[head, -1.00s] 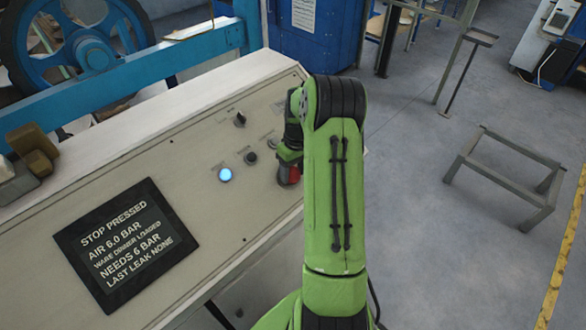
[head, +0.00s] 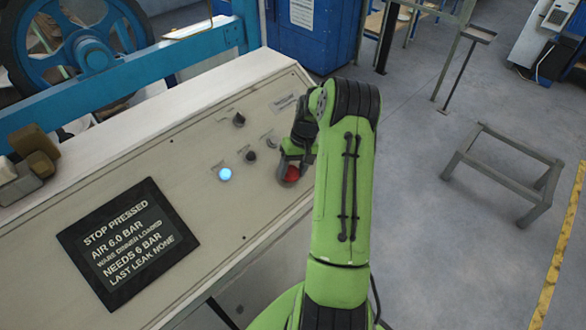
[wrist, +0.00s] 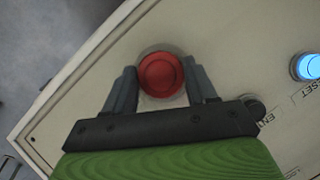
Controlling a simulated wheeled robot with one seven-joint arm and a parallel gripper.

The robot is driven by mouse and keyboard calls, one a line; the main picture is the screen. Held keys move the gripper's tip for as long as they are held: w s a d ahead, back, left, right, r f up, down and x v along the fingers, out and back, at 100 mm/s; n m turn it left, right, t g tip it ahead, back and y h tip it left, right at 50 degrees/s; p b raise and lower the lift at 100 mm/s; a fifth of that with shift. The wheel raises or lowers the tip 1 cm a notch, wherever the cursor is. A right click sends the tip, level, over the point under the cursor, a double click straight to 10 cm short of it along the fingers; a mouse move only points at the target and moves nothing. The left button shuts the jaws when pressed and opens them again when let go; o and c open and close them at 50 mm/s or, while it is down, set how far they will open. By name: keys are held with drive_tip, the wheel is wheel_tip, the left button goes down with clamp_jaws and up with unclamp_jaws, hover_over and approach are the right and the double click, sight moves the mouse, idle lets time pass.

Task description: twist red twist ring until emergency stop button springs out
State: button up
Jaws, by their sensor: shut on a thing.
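The red twist ring of the emergency stop button (wrist: 161,75) is round and shows in the wrist view between the two grey fingers of my gripper (wrist: 161,88). In the head view the red ring (head: 291,174) shows partly under my gripper (head: 289,166), at the right end of the panel. My gripper is shut on the ring, one finger on each side. The dark display (head: 128,245) on the panel reads STOP PRESSED. How far the button stands out cannot be told.
The sloped beige control panel (head: 185,180) carries a lit blue button (head: 225,174), a black button (head: 250,157) and a black knob (head: 239,120) left of the ring. A low metal stand (head: 500,170) is on the floor at right.

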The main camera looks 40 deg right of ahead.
drive_tip(key=o, duration=1.1)
drive_tip(key=p+v, duration=0.1)
drive_tip(key=v, duration=1.4)
drive_tip(key=shift+d+r, duration=0.1)
drive_tip(key=shift+r, duration=0.25)
